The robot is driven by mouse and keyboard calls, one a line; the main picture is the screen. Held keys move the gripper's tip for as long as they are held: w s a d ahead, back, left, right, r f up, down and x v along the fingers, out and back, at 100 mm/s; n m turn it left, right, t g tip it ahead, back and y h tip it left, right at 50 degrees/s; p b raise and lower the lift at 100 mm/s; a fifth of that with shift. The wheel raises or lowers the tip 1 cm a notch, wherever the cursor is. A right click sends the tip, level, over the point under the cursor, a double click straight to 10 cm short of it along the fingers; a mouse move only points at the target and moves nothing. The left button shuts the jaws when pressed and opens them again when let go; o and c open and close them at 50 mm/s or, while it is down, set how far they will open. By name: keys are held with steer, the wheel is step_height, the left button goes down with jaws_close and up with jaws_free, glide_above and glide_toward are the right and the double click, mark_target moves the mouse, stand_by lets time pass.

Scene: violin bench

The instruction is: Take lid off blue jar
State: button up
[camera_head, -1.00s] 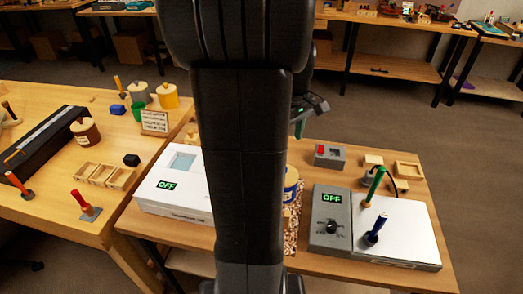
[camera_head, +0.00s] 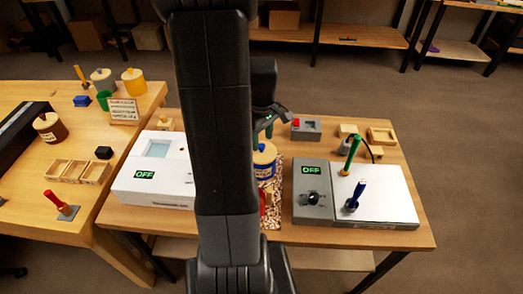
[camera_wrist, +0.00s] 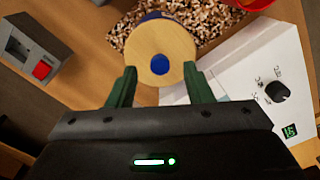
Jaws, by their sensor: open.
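The blue jar (camera_head: 264,172) stands on the right-hand table, partly hidden by my arm in the head view. Its round wooden lid (camera_wrist: 160,38) with a blue knob (camera_wrist: 161,65) is on it, seen from above in the wrist view. My gripper (camera_wrist: 160,70) is open, with one green finger on either side of the lid's near part and the knob between them in the picture. I cannot tell whether the fingers touch the lid. In the head view my gripper (camera_head: 263,130) is just above the jar.
A speckled mat of chips (camera_wrist: 188,18) lies beside the jar. A white device with an OFF display (camera_head: 150,190) stands left; a grey control box (camera_head: 311,205) and white plate (camera_head: 385,205) stand right. A grey box with a red button (camera_head: 306,130) is behind.

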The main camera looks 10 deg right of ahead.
mark_target(262, 149)
steer(key=shift+f, duration=1.2)
jaws_close()
